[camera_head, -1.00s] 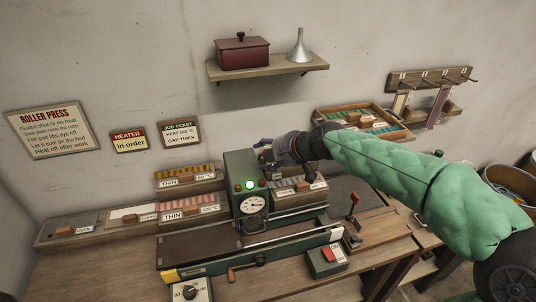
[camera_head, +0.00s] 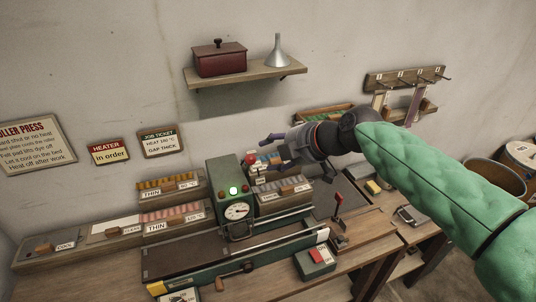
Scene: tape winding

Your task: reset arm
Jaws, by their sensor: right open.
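My right arm, in a green sleeve, reaches in from the right. My right gripper (camera_head: 276,152) is open, above and behind the right-hand gap trays, pointing left. I see nothing between its fingers. The green roller press (camera_head: 226,188) stands on the bench just left of it, with a lit green lamp and a white dial. My left gripper is not in view.
Sample trays (camera_head: 172,219) flank the press. A wall shelf (camera_head: 245,74) holds a red box and a funnel. Barrels (camera_head: 495,178) stand at right.

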